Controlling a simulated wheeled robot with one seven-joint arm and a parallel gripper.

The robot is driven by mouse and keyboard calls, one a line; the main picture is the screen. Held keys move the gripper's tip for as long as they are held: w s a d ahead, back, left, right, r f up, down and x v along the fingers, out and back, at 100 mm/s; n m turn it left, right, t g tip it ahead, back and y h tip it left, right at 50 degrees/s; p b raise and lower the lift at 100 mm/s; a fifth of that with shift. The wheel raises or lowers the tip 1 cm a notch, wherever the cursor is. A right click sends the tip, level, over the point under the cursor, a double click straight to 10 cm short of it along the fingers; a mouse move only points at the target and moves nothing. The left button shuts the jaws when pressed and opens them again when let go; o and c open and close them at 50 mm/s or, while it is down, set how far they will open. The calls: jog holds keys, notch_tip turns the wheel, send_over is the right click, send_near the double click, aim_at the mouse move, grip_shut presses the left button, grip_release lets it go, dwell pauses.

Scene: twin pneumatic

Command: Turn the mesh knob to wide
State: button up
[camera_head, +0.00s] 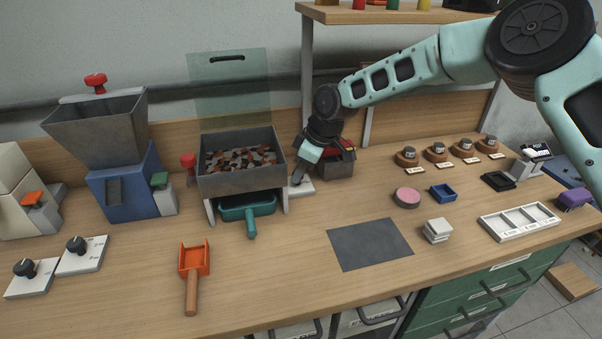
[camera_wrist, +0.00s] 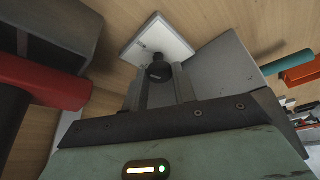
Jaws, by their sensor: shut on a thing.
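The knob (camera_wrist: 159,70) is small and dark and sits on a white base plate (camera_wrist: 152,38) in the wrist view. I take it to be the mesh knob; its label and setting are not readable. My gripper (camera_wrist: 160,78) is shut on it, with one finger on each side. In the head view my gripper (camera_head: 298,180) points down at the white plate (camera_head: 304,187), right of the sieve box. The knob is hidden there by my gripper.
The grey sieve box (camera_head: 240,180) with mixed bits stands close left of my gripper, with a teal scoop (camera_head: 250,212) under it. A dark box with red parts (camera_head: 341,165) is close behind. Two other knobs (camera_head: 76,244) (camera_head: 24,267) lie far left. The front table is partly clear.

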jog(key=shift+a+m+t+b, duration=0.1)
jog(key=shift+m+t+b, duration=0.45)
jog(key=shift+m, duration=0.65)
jog(key=shift+r, duration=0.1)
jog(key=o, duration=1)
jog(key=b+v, duration=0.1)
jog(key=v, duration=1.6)
jog(key=shift+s+a+r, duration=0.1)
jog(key=shift+a+r, duration=0.05)
jog(key=shift+r, duration=0.1)
